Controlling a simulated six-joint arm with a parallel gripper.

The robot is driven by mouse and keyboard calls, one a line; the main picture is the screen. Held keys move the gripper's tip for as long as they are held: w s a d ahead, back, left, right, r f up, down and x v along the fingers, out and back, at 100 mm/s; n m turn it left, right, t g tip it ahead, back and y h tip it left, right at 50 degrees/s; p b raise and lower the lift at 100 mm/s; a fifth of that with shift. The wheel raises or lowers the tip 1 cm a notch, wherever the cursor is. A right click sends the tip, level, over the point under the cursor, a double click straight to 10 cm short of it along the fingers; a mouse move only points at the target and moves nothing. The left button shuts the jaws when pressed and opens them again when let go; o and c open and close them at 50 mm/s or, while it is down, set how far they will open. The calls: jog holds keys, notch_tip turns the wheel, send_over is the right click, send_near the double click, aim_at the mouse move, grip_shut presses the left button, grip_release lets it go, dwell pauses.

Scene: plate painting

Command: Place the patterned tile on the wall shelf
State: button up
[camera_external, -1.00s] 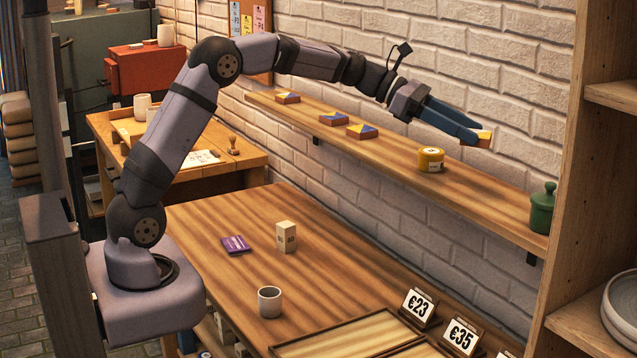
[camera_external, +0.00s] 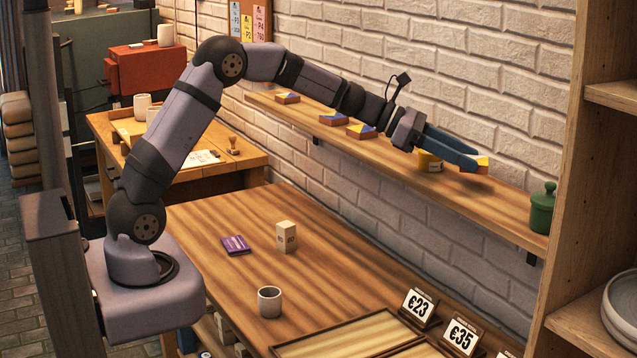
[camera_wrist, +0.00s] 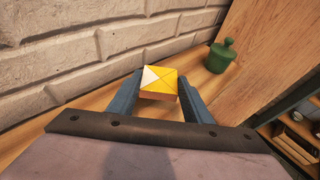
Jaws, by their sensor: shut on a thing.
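The patterned tile (camera_wrist: 159,80) shows in the wrist view with yellow and white triangles on top and orange-brown sides. My gripper (camera_wrist: 160,92) is shut on it, one blue finger on each side. In the external view, my gripper (camera_external: 476,163) is low over the right part of the wall shelf (camera_external: 505,197), and a corner of the tile (camera_external: 483,161) shows at the fingertips. I cannot tell whether the tile touches the shelf. Several other tiles, such as a blue, yellow and white one (camera_external: 361,131), lie farther left on the shelf.
A green lidded jar (camera_external: 542,208) stands at the shelf's right end, also in the wrist view (camera_wrist: 220,56). The brick wall (camera_external: 520,90) runs close behind. Bare shelf lies between tile and jar.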

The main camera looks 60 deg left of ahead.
aim_at(460, 188)
jog(key=shift+f+p, duration=0.3)
jog(key=shift+f, duration=1.7)
jog(key=shift+f, duration=0.25)
jog(key=o, duration=1.1)
jog(key=shift+r, duration=0.1)
jog(key=shift+r, duration=0.2)
jog(key=b+v, duration=0.3)
jog(key=v, duration=0.9)
